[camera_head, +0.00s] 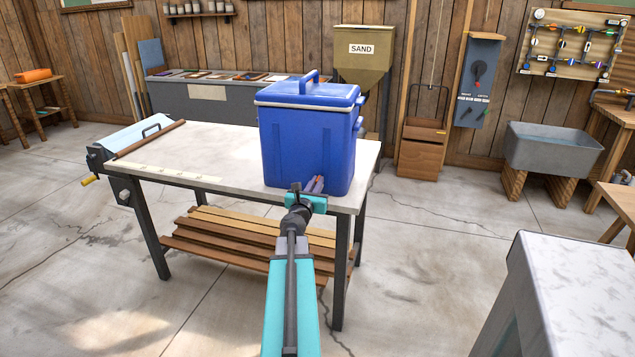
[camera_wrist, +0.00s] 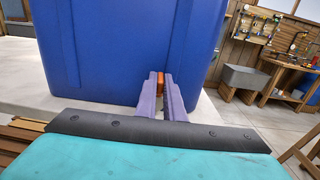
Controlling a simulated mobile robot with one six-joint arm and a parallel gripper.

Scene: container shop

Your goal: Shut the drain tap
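A blue cooler box (camera_head: 305,137) with a lid and a raised handle stands on the right end of the pale worktable (camera_head: 207,160). Its side also fills much of the wrist view (camera_wrist: 110,50). A small orange drain tap (camera_wrist: 160,79) shows low on that side, near the right edge. My gripper (camera_head: 317,182) is at the lower front of the cooler. In the wrist view its two purple fingers (camera_wrist: 161,84) are close together with the orange part between their tips. They look shut on it. The fingers hide most of the tap, so its turn position does not show.
A rolling machine (camera_head: 130,135) sits at the table's left end. Wooden planks (camera_head: 235,240) lie on the shelf below. A pale-topped counter (camera_head: 580,285) stands at the near right. A grey sink (camera_head: 553,150) and sand hopper (camera_head: 361,65) are behind. Floor between is clear.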

